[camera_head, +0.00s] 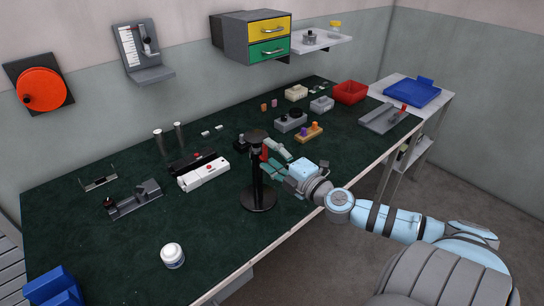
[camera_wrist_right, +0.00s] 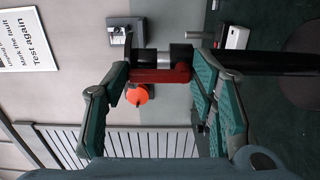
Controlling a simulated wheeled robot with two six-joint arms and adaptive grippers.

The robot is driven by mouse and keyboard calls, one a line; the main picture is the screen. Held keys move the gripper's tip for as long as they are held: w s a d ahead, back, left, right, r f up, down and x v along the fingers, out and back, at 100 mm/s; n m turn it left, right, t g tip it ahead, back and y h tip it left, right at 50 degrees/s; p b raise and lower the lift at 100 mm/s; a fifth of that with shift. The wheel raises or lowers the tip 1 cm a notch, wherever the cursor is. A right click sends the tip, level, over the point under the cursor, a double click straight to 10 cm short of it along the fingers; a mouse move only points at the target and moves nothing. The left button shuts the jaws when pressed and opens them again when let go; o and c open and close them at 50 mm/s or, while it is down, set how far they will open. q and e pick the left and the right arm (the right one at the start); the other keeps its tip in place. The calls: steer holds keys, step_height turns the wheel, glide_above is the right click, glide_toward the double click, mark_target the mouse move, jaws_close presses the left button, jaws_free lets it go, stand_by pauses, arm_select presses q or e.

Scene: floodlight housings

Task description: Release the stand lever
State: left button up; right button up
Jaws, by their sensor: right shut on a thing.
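The black stand (camera_head: 258,190) stands upright on the bench mat, with a round base, a post and a dark head on top. Its red lever (camera_head: 264,153) sits on the right side just below the head. My right gripper (camera_head: 272,158) reaches in from the right and is shut on the lever. In the right wrist view the red lever (camera_wrist_right: 160,75) lies between the green finger pads of the right gripper (camera_wrist_right: 161,70), with the black post (camera_wrist_right: 268,62) running off to the right. My left gripper is not in view.
A white-and-black device (camera_head: 203,174) lies left of the stand and a white jar (camera_head: 172,255) nearer the front. Grey and orange fixtures (camera_head: 309,132) and a red bin (camera_head: 350,92) stand farther right. The mat in front of the stand is clear.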

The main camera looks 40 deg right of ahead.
stand_by(0.4)
steer(key=o, duration=1.1)
